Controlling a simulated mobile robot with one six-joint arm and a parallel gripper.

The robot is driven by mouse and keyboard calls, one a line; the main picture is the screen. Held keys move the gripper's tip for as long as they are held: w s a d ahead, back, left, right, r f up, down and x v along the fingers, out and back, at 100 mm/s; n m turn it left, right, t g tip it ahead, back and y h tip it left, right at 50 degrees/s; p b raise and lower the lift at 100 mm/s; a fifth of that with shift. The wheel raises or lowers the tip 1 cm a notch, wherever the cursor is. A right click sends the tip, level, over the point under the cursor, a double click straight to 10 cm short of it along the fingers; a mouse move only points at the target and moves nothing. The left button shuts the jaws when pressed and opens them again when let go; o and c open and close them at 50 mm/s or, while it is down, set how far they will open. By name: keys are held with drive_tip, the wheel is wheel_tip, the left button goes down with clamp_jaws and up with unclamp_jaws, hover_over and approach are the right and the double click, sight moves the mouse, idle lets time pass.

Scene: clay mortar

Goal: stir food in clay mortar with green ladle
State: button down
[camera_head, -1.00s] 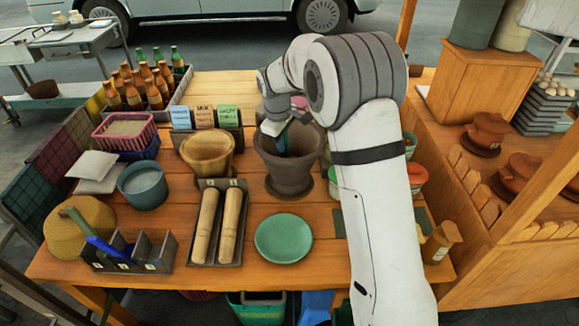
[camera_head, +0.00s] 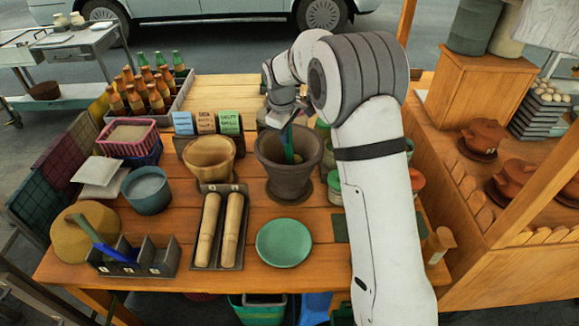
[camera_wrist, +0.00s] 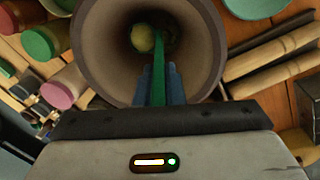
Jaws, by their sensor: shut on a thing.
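The clay mortar (camera_head: 288,185) stands on the wooden table, dark grey-brown and deep. My gripper (camera_wrist: 158,82) is shut on the green ladle (camera_wrist: 158,70), and its fingers are over the mortar's near rim in the wrist view. The ladle's handle also shows in the head view (camera_head: 289,145), reaching down into the mortar. A yellowish round piece of food (camera_wrist: 143,39) lies inside the mortar near the ladle's lower end. The ladle's bowl is hard to make out in the dark interior.
A wooden mortar (camera_head: 209,160) stands left of the clay one. Two pestles lie in a tray (camera_head: 220,263) and a green plate (camera_head: 284,262) lies in front. A holder (camera_head: 166,258) with a blue-handled tool is at front left. Jars (camera_head: 417,182) stand close on the right.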

wheel_tip(320, 180, up, 13)
drive_tip(key=p, duration=0.8)
drive_tip(key=s+d+f+m+t+y+b, duration=0.1)
drive_tip(key=s+d+f+t+y+b, duration=0.6)
drive_tip(key=b, duration=3)
drive_tip(key=d+f+y, duration=0.1)
drive_tip(key=d+y, duration=0.2)
drive_tip(key=y, duration=0.1)
drive_tip(key=shift+s+f+b, duration=0.3)
drive_tip(key=shift+s, duration=0.05)
drive_tip(key=shift+r+y+b, duration=0.1)
drive_tip(key=shift+y+b, duration=0.2)
